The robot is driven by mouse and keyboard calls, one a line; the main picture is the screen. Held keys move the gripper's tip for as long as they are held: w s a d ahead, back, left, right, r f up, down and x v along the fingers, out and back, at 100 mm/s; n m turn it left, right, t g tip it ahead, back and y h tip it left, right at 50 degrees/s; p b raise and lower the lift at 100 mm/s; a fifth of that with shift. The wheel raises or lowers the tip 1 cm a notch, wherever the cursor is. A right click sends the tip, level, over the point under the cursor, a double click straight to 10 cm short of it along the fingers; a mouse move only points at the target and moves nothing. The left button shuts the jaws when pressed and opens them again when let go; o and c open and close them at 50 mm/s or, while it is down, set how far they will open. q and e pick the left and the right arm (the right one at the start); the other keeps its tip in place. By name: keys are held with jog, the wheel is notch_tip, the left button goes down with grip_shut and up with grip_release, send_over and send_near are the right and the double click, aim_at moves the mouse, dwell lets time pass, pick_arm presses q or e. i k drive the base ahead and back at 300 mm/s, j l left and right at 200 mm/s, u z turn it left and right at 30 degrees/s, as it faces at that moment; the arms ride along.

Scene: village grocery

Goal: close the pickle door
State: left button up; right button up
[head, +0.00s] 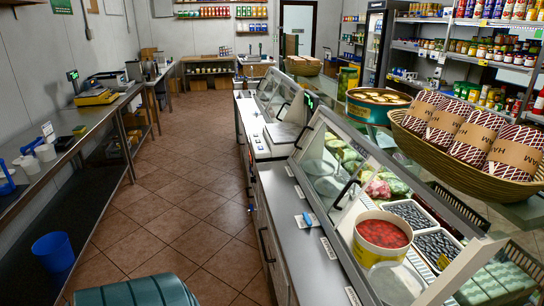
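A glass-fronted display counter runs along the right side. A hinged or sliding glass door (330,160) with a black handle (347,193) is on its near section. Beside it, the near part of the case looks open, and a tub of red food (383,236) and trays of dark olives (436,246) show inside. No label marks which door is the pickle door, and I cannot tell how far each stands open. Neither of my grippers is in view.
The counter's steel worktop (304,245) has a small blue-handled item (307,219) on it. A basket of hams (480,155) and a round tub (377,100) stand on top of the case. A steel bench (60,140) lines the left. Tiled floor (190,210) is open between.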

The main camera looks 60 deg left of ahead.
aim_at(372, 161)
jog(key=u, duration=1.35)
